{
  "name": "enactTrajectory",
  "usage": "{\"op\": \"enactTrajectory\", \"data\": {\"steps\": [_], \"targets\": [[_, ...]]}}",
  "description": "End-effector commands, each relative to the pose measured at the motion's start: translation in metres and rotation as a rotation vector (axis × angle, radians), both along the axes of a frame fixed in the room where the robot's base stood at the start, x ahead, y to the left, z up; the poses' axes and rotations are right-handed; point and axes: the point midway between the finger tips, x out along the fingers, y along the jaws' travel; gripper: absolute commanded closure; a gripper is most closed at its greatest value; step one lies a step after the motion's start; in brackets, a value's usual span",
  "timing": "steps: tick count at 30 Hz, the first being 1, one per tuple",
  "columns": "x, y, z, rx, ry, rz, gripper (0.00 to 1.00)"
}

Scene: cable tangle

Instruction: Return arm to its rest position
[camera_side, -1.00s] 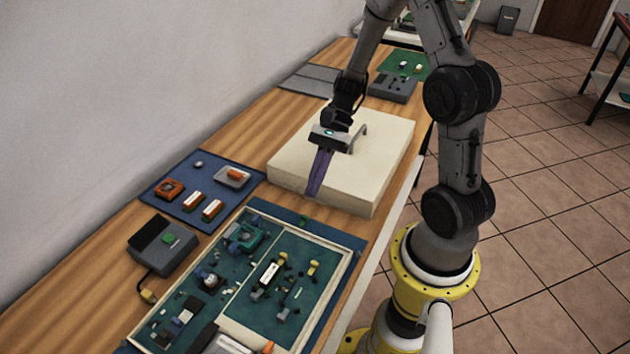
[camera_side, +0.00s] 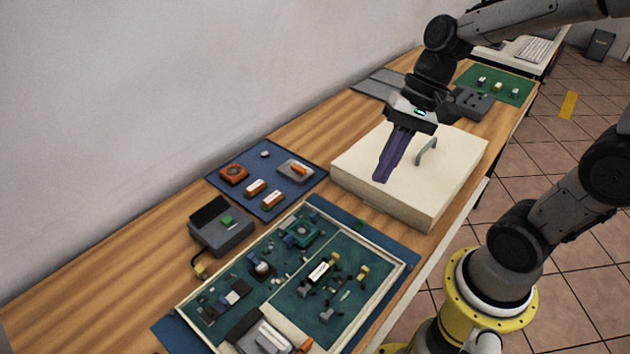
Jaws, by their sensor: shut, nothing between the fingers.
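My gripper (camera_side: 381,179) is at the end of my arm, above the cream box lid (camera_side: 455,185) with a grey handle (camera_side: 428,150). Its long purple fingers are together and point down and to the left, with nothing between them. The handle stands to the right of the fingers, apart from them. Whether the fingertips touch the box top is hard to tell from this angle.
A framed green board (camera_side: 345,305) with several small parts lies at the front. A blue mat (camera_side: 240,185) with orange and white parts and a grey box (camera_side: 220,228) with a cable lie left of it. A grey device (camera_side: 472,103) and a green mat (camera_side: 510,88) are at the back.

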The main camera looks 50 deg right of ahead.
Motion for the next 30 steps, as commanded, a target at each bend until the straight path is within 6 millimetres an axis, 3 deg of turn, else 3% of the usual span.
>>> {"op": "enactTrajectory", "data": {"steps": [6, 12, 18, 30], "targets": [[-0.045, 0.002, 0.034, -0.245, -0.287, 0.31, 1.0], [-0.072, -0.017, 0.047, -0.476, -0.484, 0.538, 1.0], [-0.074, -0.038, 0.042, -0.621, -0.506, 0.683, 1.0], [-0.074, -0.037, 0.042, -0.619, -0.508, 0.688, 1.0]]}}
